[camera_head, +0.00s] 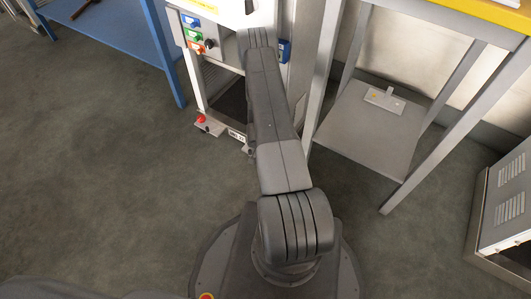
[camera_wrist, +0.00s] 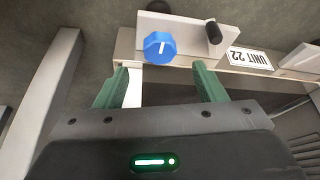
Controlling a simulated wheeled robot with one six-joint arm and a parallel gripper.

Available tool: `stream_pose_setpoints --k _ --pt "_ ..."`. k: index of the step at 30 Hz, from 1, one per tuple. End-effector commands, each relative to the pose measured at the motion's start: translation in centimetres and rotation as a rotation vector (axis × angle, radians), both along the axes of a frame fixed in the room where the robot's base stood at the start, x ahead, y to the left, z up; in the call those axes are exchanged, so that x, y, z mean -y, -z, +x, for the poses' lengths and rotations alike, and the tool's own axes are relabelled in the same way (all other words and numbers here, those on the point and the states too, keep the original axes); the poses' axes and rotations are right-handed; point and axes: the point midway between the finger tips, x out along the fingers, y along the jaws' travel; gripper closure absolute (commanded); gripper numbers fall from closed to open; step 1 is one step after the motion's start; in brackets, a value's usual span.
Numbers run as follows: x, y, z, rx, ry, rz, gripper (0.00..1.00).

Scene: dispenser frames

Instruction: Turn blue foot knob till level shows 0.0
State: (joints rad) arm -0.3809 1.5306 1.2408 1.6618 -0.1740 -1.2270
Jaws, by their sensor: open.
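The blue foot knob (camera_wrist: 159,47), with a white pointer line, sits on a pale foot plate (camera_wrist: 185,25) in the wrist view. Its pointer runs roughly up and down in the picture. My gripper (camera_wrist: 160,66) is open, with its two green fingers below the knob in the picture, one toward each side. The fingers look empty; I cannot tell whether they touch the knob. In the head view the dispenser frame (camera_head: 203,90) stands behind my arm, and the blue knob does not show there. No level reading is legible in either view.
A black peg (camera_wrist: 214,33) stands right of the knob, beside a "UNIT 22" label (camera_wrist: 249,58). A red knob (camera_head: 201,119) is on the frame's left foot. A blue table (camera_head: 110,40) stands left, a grey stand (camera_head: 365,150) right. The floor in front is clear.

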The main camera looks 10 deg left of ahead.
Motion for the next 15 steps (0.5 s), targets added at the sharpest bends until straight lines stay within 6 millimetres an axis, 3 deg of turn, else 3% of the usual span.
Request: stream_pose_setpoints --k 1,6,15 --pt "0.2 1.4 0.4 0.0 0.004 0.001 0.36" --pt "0.2 3.9 1.5 0.001 0.002 0.0 0.36" --pt "0.2 5.4 2.3 0.0 0.0 0.0 0.36"
